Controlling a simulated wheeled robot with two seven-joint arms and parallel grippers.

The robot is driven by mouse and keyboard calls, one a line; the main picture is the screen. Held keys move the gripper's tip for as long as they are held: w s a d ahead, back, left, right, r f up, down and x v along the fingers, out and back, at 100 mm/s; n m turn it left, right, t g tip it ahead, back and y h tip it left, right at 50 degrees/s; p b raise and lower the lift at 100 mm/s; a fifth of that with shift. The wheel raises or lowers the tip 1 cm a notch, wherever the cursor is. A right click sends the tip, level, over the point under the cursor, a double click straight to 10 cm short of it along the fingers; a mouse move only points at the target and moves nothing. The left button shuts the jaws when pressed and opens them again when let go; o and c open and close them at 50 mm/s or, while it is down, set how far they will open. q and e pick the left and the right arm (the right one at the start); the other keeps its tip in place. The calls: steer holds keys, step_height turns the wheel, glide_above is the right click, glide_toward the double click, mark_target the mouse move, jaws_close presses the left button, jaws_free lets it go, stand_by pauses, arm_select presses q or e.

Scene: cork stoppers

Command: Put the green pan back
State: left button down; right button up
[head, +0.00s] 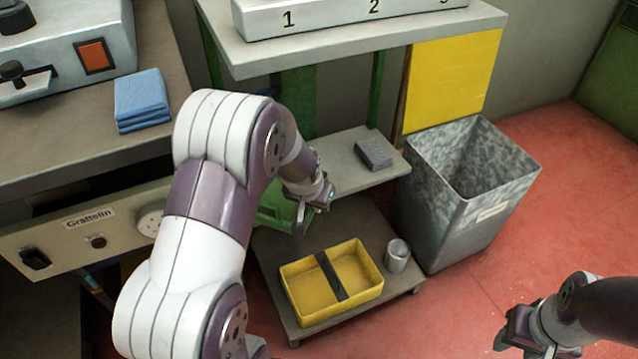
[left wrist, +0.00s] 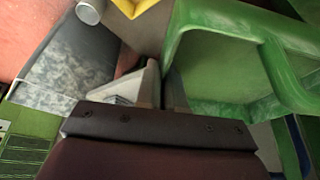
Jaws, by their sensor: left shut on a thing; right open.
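The green pan (head: 274,212) is partly hidden behind my left arm in the head view, beside the left end of the small middle shelf and behind the yellow pan. It fills the right of the left wrist view (left wrist: 205,70), open and apparently empty. My left gripper (head: 308,205) is shut on its edge; the fingers show in the left wrist view (left wrist: 164,88). I cannot tell whether the pan touches a shelf. The yellow pan (head: 365,292), with a dark bar across it, sits on the low shelf (head: 268,262). My right gripper (head: 518,335) is open, over the floor at lower right.
A metal cup (head: 397,256) stands right of the yellow pan. A grey block (head: 374,154) lies on the middle shelf (head: 345,170). A tall mottled bin (head: 450,225) stands right of the shelves. A blue cloth (head: 142,98) lies on the left bench.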

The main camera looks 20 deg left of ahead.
mark_target(327, 173)
arm_select(q)
steer(key=w+b, duration=0.1)
steer(key=w, duration=0.2)
steer(key=w+a+b, duration=0.1)
steer(key=w, duration=0.2)
steer(key=w+b, duration=0.1)
steer(key=w, duration=0.3)
steer(key=shift+a+f, duration=0.15)
steer(key=shift+f, duration=0.1)
steer(key=shift+w+r, duration=0.1)
steer(key=shift+w, duration=0.3)
steer(key=b+x, duration=0.3)
steer(key=shift+s+f+b, duration=0.25)
steer(key=shift+f+b, duration=0.1)
steer(key=shift+f, duration=0.15)
steer(key=shift+r+p, duration=0.25)
steer(key=shift+p, duration=0.05)
steer(key=shift+f, duration=0.15)
steer(key=c, duration=1.3)
jaws_free()
steer(key=shift+o, duration=0.2)
